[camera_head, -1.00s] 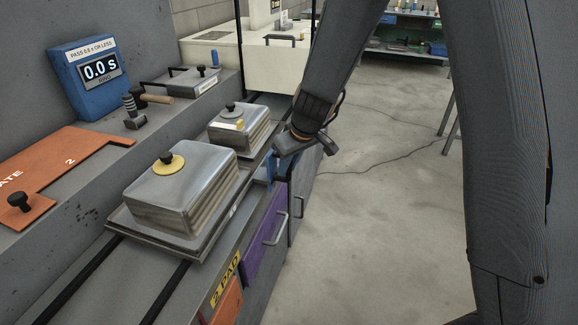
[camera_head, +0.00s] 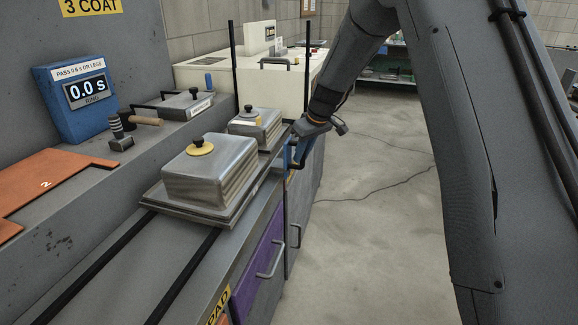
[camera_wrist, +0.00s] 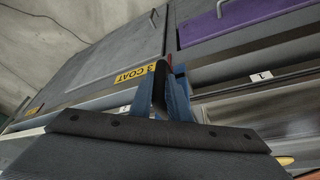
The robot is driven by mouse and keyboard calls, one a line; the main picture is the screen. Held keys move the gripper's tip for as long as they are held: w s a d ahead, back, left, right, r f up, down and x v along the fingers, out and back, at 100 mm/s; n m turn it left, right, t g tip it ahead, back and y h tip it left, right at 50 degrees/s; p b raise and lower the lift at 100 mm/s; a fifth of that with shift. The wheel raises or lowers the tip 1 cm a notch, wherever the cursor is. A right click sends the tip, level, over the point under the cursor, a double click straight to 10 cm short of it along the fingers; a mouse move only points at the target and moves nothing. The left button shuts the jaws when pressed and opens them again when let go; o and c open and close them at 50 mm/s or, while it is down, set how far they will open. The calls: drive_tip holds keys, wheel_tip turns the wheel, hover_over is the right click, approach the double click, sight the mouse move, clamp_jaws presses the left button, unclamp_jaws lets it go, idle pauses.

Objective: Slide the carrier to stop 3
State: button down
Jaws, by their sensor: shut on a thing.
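The carrier (camera_head: 154,196) is a flat metal plate on two dark rails. It bears a large metal box (camera_head: 212,172) with a yellow-ringed black knob and a smaller one (camera_head: 262,129) behind it. My gripper (camera_head: 297,152) is at the carrier's right side, toward its far end, over the bench's front edge. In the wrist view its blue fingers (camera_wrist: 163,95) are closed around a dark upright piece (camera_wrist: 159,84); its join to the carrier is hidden. A yellow "3 COAT" label (camera_wrist: 135,73) on the bench front lies just left of the fingers there.
A "3 COAT" wall sign (camera_head: 91,6) is at upper left. A cream machine (camera_head: 240,82) with two black posts stands beyond the carrier. A blue timer (camera_head: 75,104) reads 0.0 s. A purple drawer (camera_head: 258,266) is below the bench edge.

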drive_tip(key=shift+w+d, duration=0.45)
drive_tip(key=shift+w, duration=0.35)
drive_tip(key=c, duration=1.7)
unclamp_jaws()
drive_tip(key=shift+a, duration=0.15)
drive_tip(key=shift+b+v, duration=0.85)
drive_tip(key=shift+v, duration=3.1)
drive_tip(key=shift+s, duration=0.15)
drive_tip(key=s+d+f+m+g+h, duration=0.1)
drive_tip(key=s+d+f+m, duration=0.1)
drive_tip(key=s, duration=1.1)
drive_tip(key=s+d+f+m+g, duration=0.1)
drive_tip(key=s+d+f+m, duration=0.1)
drive_tip(key=s, duration=1)
drive_tip(key=s+d+f+m+g+h, duration=0.1)
drive_tip(key=s+d+f+m, duration=0.2)
drive_tip(key=s, duration=1)
drive_tip(key=shift+s+d+f+h, duration=0.15)
drive_tip(key=shift+d+f, duration=0.05)
drive_tip(key=shift+f, duration=0.3)
drive_tip(key=shift+s+d+f+h, duration=0.15)
drive_tip(key=shift+s+d+f, duration=0.1)
drive_tip(key=shift+f, duration=0.25)
